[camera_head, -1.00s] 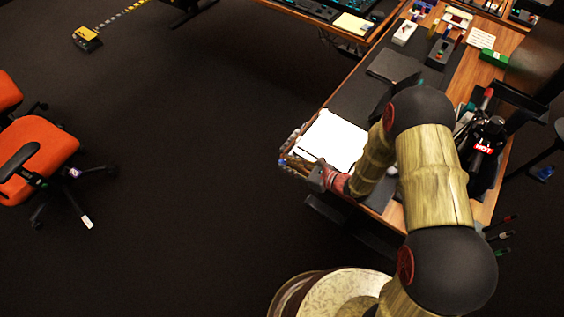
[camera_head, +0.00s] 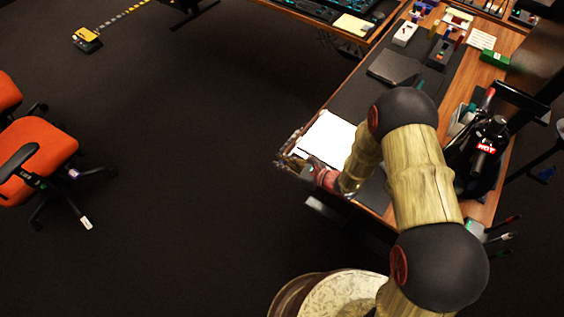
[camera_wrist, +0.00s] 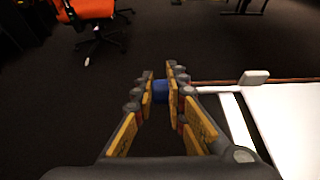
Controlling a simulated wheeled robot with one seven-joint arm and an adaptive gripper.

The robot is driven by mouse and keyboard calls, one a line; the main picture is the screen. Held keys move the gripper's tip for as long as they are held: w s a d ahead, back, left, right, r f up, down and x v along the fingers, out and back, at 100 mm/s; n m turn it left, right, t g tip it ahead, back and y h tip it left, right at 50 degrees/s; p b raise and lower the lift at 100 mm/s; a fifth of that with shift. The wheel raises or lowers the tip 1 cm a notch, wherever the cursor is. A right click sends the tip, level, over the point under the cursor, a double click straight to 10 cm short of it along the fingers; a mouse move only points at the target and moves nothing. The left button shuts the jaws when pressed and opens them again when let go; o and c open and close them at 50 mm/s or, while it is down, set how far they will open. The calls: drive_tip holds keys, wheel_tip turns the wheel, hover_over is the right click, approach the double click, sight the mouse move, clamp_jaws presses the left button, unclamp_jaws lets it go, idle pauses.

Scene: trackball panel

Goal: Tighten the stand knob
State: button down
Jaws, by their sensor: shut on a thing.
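My gripper (camera_wrist: 159,90) is shut on a small blue piece (camera_wrist: 160,91), which looks like the stand knob. Only part of the blue shows between the fingertips; the rest is hidden by the fingers. A pale rod (camera_wrist: 220,89) runs to the right from beside the fingertips, towards a light grey tab (camera_wrist: 254,77). In the head view my gripper (camera_head: 291,162) is at the left corner of the desk, beside a white sheet (camera_head: 326,139). The knob cannot be made out there.
The desk (camera_head: 477,72) holds a black mat, a dark folded object (camera_head: 393,67), small boxes and a black bottle (camera_head: 490,135) at the right. Orange chairs (camera_head: 40,150) stand far left. The dark floor between the chairs and desk is clear.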

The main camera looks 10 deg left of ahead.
drive_tip(key=shift+f, duration=0.1)
drive_tip(key=shift+d+f+t+y+b, duration=0.15)
drive_tip(key=shift+t+y+b, duration=0.25)
drive_tip(key=shift+b, duration=0.85)
drive_tip(key=shift+y+b, duration=0.7)
drive_tip(key=shift+b, duration=0.3)
drive_tip(key=shift+r, duration=0.2)
drive_tip(key=c, duration=2.1)
unclamp_jaws()
